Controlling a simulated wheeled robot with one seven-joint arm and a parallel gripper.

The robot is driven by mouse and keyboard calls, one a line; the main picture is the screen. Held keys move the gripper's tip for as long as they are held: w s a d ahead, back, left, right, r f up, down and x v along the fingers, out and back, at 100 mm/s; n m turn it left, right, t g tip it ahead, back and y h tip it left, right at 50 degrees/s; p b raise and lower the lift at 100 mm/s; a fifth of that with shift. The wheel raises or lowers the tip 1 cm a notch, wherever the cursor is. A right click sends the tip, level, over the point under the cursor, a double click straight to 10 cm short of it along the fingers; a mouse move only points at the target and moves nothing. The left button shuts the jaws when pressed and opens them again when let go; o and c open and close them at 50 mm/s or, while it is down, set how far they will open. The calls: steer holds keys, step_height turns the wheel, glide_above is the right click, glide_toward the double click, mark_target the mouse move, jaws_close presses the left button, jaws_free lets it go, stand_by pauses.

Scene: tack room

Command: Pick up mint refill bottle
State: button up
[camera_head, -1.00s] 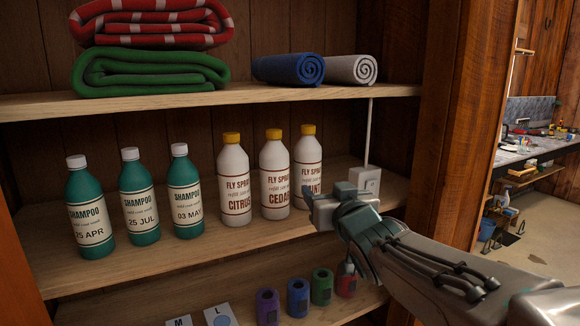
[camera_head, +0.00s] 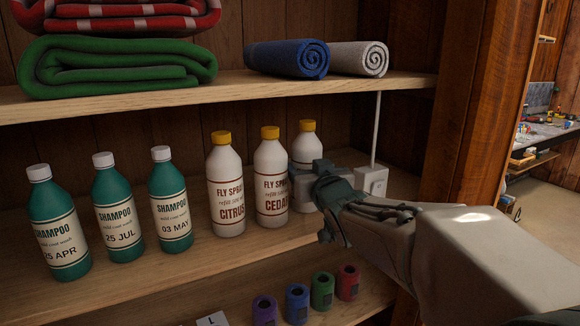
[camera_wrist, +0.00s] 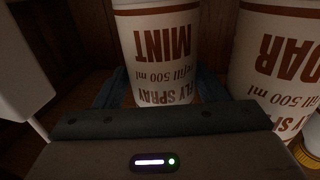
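The mint refill bottle, white with brown print and a yellow cap (camera_head: 305,125), stands upright at the right end of the fly spray row on the middle shelf. My gripper (camera_head: 308,176) covers its lower front in the head view. In the wrist view, the mint bottle (camera_wrist: 163,40) appears upside down, its MINT label readable, between the two blue-grey fingers of my gripper (camera_wrist: 162,88). The fingers are apart on either side of it, with a small gap visible at the left. The cedar bottle (camera_head: 270,180) stands close beside it on the left.
The citrus bottle (camera_head: 225,185) and several green shampoo bottles (camera_head: 118,210) stand further left. A white wall box (camera_head: 375,182) with a cable is close on the right. The upper shelf (camera_head: 230,88) holds towels and blankets. Coloured rolls (camera_head: 297,303) sit below.

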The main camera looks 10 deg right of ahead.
steer(key=shift+w+a, duration=0.2)
steer(key=shift+w, duration=0.25)
steer(key=shift+a, duration=0.2)
steer(key=shift+s, duration=0.25)
steer(key=shift+d, duration=0.2)
steer(key=c, duration=0.9)
steer(key=shift+d+r, duration=0.1)
steer(key=shift+c, duration=0.7)
